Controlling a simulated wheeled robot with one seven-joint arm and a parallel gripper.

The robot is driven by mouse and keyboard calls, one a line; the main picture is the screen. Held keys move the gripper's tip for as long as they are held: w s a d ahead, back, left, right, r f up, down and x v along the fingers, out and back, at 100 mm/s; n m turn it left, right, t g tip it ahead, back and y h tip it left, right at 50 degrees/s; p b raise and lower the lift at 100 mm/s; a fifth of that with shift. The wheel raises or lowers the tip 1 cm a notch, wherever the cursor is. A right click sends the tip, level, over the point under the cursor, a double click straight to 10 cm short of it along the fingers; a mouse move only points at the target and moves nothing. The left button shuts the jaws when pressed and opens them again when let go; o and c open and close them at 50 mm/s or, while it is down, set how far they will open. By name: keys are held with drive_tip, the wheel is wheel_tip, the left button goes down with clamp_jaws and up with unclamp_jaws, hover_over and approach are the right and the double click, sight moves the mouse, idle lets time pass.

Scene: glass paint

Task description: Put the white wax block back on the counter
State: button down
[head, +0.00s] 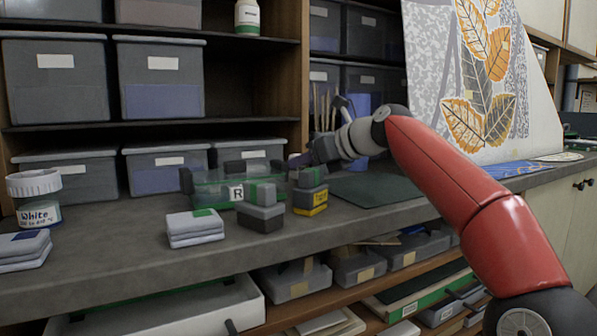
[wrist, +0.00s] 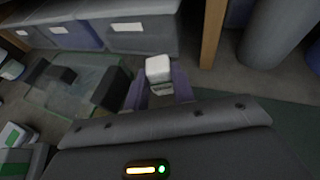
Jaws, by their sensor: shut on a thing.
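The white wax block (wrist: 158,69) shows in the wrist view between the two fingers of my gripper (wrist: 157,88), which is shut on it. In the head view my gripper (head: 300,159) is above the counter (head: 120,262), behind the small blocks and by the right end of the clear green tray. I cannot make out the wax block in the head view. The wrist view looks down past the block at the grey counter near the storage bins; I cannot tell whether the block touches the counter.
A clear green tray (head: 208,194) with dark end pieces is left of my gripper. A grey-green block (head: 261,212) and a yellow-labelled block (head: 311,203) stand in front. A dark green mat (head: 378,191) lies right.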

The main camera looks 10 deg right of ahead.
drive_tip(key=shift+f, duration=0.75)
drive_tip(key=shift+s+f, duration=0.1)
drive_tip(key=shift+f, duration=0.1)
drive_tip(key=c, duration=1.2)
unclamp_jaws()
drive_tip(key=shift+o, duration=0.2)
drive_tip(key=shift+r, duration=0.25)
drive_tip(key=b+v, duration=0.1)
drive_tip(key=v, duration=1)
drive_tip(key=shift+s+d+r, duration=0.1)
drive_tip(key=shift+s+d, duration=0.2)
